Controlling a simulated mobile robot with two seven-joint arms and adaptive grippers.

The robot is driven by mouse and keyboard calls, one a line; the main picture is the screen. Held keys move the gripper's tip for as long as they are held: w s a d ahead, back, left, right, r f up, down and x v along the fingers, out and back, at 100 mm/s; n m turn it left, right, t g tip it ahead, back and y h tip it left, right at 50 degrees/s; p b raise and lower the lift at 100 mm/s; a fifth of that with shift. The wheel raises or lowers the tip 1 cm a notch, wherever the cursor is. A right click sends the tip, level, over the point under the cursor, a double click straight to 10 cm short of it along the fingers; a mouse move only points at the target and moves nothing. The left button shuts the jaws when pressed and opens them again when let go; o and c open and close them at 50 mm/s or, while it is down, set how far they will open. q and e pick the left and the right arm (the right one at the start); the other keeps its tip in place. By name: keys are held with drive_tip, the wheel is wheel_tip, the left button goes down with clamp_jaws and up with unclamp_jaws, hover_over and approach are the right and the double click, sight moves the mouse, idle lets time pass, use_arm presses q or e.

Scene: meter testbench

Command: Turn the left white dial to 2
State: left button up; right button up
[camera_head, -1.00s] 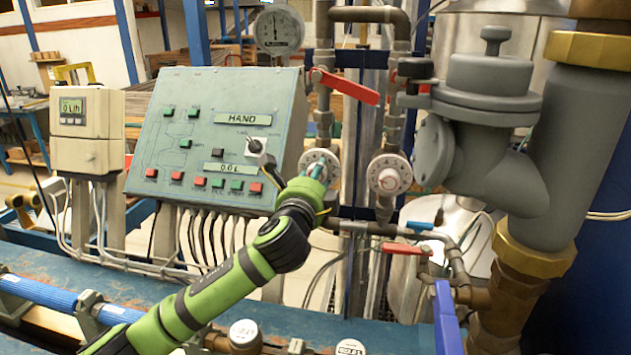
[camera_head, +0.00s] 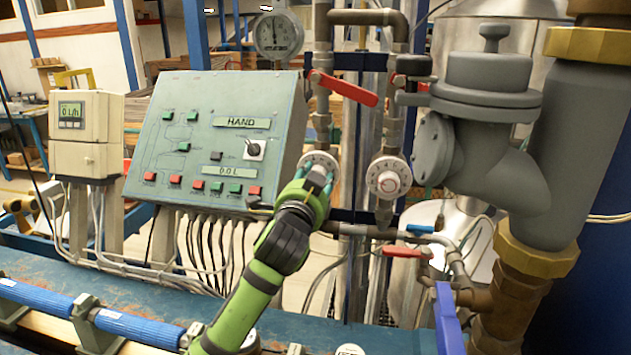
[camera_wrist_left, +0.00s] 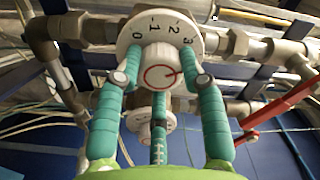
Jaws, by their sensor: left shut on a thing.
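The left white dial (camera_head: 320,158) sits on a vertical pipe right of the green control box, and it fills the top of the left wrist view (camera_wrist_left: 134,35). Its rim shows the numerals 0, 1, 2 and 3. The knob has a red ring (camera_wrist_left: 160,76) with a red mark pointing right and slightly up, while the 2 lies above and right of the knob. My left gripper (camera_head: 318,176) is at this dial, its teal fingers (camera_wrist_left: 161,82) shut around the knob from both sides. The fingers and wrist hide part of the knob in the head view. My right gripper is not in view.
A second white dial (camera_head: 388,177) is close on the right. A red lever (camera_head: 345,88) is above, and red and blue valve handles (camera_head: 403,252) are below. The control box (camera_head: 215,135) is left of my arm. Large grey pipework (camera_head: 495,120) fills the right.

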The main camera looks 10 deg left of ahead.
use_arm(q)
drive_tip(key=n, duration=0.6)
drive_tip(key=f+n+p, duration=0.1)
drive_tip(key=n, duration=0.3)
drive_tip(key=shift+n, duration=0.3)
idle(0.4)
drive_tip(key=o, duration=1.1)
drive_tip(key=shift+o, duration=0.2)
drive_tip(key=shift+r, duration=0.15)
drive_tip(key=s, duration=1.2)
